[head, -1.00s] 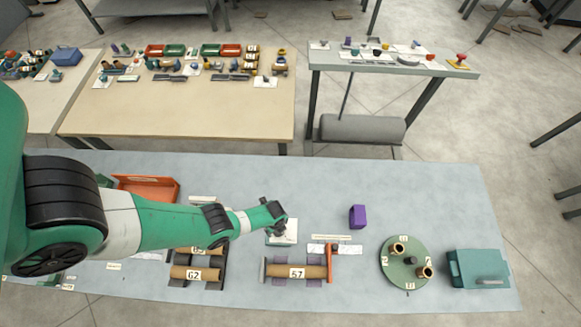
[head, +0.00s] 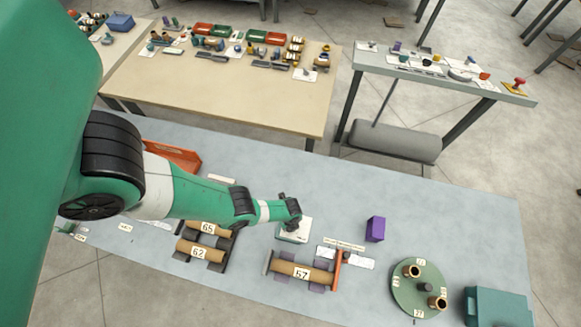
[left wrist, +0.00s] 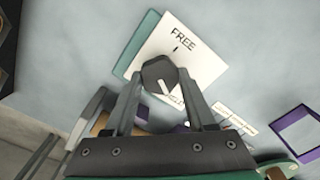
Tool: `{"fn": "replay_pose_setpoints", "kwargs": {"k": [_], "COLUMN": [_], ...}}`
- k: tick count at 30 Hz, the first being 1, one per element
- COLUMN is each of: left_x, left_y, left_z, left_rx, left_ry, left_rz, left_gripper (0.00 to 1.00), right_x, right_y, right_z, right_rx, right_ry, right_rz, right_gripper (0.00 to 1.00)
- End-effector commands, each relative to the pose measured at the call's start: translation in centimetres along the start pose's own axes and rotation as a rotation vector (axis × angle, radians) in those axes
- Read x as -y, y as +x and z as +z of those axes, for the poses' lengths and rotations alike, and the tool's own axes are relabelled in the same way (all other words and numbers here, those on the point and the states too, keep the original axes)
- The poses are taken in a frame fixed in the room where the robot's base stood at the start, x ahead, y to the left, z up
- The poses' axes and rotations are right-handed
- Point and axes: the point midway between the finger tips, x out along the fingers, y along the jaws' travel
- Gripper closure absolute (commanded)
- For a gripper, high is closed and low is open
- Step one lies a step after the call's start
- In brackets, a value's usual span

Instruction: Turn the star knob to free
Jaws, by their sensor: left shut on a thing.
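The dark star knob (left wrist: 158,72) stands on a white card plate (left wrist: 198,62) with a teal edge in the left wrist view. The word FREE is printed at the plate's top, and a partly hidden label lies at its lower side. A white pointer mark on the knob points down and right, away from FREE and toward the hidden label. My left gripper (left wrist: 160,88) is shut on the knob, one finger on each side. In the head view my left gripper (head: 291,222) is over the white plate (head: 300,237), and the knob is hidden there. My right gripper is not in view.
A roll marked 57 (head: 301,272) lies in a cradle in front of the plate. Rolls marked 65 and 62 (head: 201,250) lie to its left.

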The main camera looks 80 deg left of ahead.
Motion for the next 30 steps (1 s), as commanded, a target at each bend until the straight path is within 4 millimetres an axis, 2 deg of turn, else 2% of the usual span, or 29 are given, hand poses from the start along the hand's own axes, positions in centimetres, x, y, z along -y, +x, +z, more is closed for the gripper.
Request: {"fn": "replay_pose_setpoints", "kwargs": {"k": [1, 2, 3, 14, 20, 30], "left_x": [0.0, 0.0, 0.0, 0.0, -0.05, -0.01], "left_y": [0.0, 0.0, 0.0, 0.04, 0.08, 0.1], "left_z": [0.0, 0.0, 0.0, 0.0, 0.02, 0.01], "left_rx": [0.0, 0.0, 0.0, 0.0, 0.001, 0.001], "left_ry": [0.0, 0.0, 0.0, -0.065, -0.188, -0.496], "left_rz": [0.0, 0.0, 0.0, 0.0, 0.001, -0.001], "left_gripper": [0.93, 0.99, 1.0, 1.0, 1.0, 1.0], "right_x": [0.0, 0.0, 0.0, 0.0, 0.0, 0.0], "right_y": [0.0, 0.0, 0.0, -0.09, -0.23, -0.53], "right_z": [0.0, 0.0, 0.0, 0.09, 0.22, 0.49], "right_rx": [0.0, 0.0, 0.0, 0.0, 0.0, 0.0], "right_ry": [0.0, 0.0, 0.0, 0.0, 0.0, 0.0], "right_rz": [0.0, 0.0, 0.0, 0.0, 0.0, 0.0], "right_gripper": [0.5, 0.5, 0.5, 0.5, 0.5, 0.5]}}
